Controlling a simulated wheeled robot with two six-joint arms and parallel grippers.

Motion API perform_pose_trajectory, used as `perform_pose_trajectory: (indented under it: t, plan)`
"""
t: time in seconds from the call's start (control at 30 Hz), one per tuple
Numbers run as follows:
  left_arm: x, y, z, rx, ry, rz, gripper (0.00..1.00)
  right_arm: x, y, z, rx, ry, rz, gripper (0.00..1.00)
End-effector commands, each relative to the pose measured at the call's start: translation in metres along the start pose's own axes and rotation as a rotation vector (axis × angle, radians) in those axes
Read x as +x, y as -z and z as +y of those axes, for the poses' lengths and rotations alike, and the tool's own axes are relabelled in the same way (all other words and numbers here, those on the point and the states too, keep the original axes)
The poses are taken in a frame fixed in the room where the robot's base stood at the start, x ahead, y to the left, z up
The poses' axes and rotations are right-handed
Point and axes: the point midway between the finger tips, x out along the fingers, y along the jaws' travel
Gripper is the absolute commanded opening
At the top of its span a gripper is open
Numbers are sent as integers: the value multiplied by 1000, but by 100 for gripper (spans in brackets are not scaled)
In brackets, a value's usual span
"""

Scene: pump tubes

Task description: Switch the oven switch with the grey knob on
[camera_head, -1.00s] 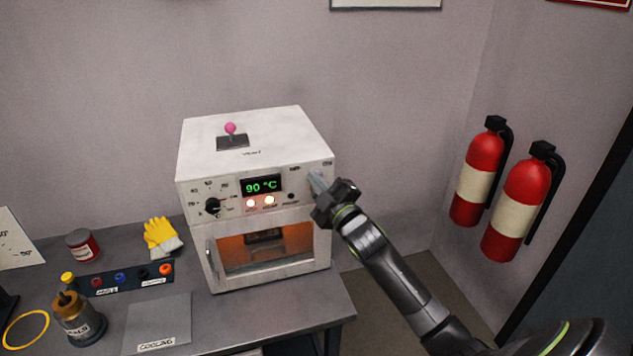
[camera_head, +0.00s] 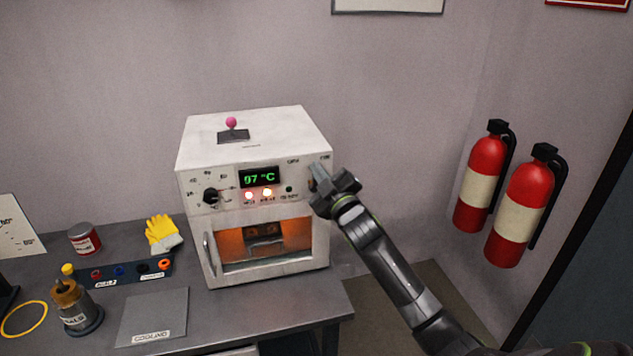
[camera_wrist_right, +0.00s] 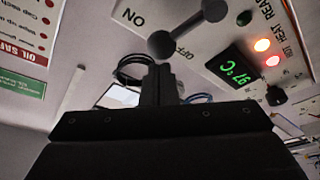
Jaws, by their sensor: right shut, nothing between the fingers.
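The white oven (camera_head: 253,150) stands on the grey bench, its display (camera_head: 260,178) reading 97 °C. In the right wrist view, the switch with the grey knob (camera_wrist_right: 161,44) shows on the oven front between the ON and OFF labels; its lever runs up and right to another rounded end. My right gripper (camera_head: 316,178) is at the right edge of the oven front, covering the switch in the head view. In the wrist view its fingers (camera_wrist_right: 159,72) are shut, empty, and just below the knob; I cannot tell whether they touch. My left gripper is not in view.
A black dial (camera_head: 211,196) and two lit lamps (camera_head: 258,194) are on the oven front, above the orange-lit window (camera_head: 265,242). A pink-knobbed lever (camera_head: 231,124) is on top. Yellow gloves (camera_head: 162,234) lie left. Fire extinguishers (camera_head: 525,212) hang on the right wall.

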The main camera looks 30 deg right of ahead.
Motion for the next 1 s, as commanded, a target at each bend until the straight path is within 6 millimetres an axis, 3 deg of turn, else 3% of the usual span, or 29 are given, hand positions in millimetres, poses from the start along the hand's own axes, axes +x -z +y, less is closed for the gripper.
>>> perform_pose_trajectory:
  t: [0.03,0.33,1.0]
  plan:
    - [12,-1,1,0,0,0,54,1,-6,-4,18,-8,0,0]
    - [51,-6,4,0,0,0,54,2,-16,3,185,-67,2,0]
    - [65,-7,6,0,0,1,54,-4,-35,14,183,-62,-5,0]
